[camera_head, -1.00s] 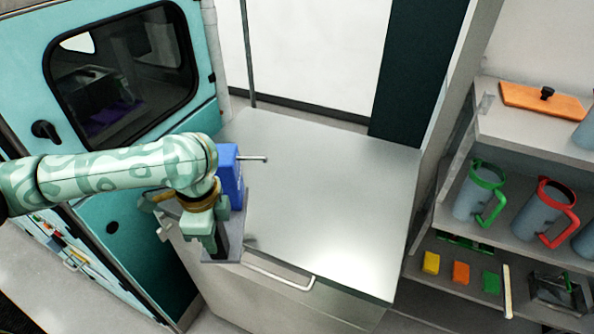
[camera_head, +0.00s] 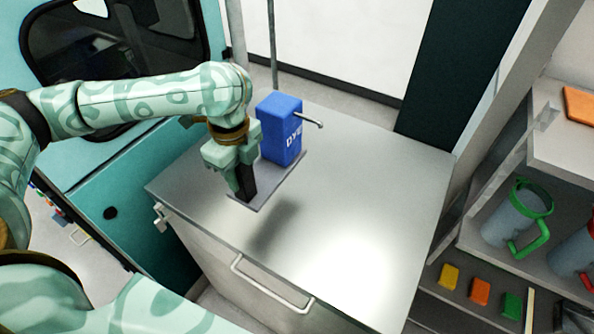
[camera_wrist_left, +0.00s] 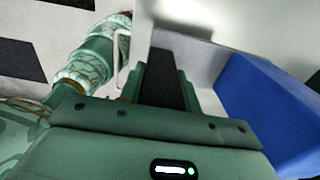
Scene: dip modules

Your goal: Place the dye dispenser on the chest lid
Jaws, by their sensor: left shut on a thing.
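The dye dispenser (camera_head: 281,132) is a blue box marked "DYE" with a metal spout pointing right, standing upright on a thin grey base plate (camera_head: 272,192). My left gripper (camera_head: 243,188) is shut on the plate's near-left part, beside the box. The chest lid (camera_head: 365,200) is a broad, bare silver top under the dispenser. A dark shadow lies on the lid in front of the plate, so the plate looks to be a little above it. In the left wrist view, the blue box (camera_wrist_left: 265,110) is right of the dark fingers (camera_wrist_left: 165,80). My right gripper is out of view.
The chest has a front handle (camera_head: 268,285). A teal door with a window (camera_head: 110,40) stands at the left. Shelves at the right hold a green-handled jug (camera_head: 515,220) and several coloured blocks (camera_head: 480,291). Most of the lid is clear.

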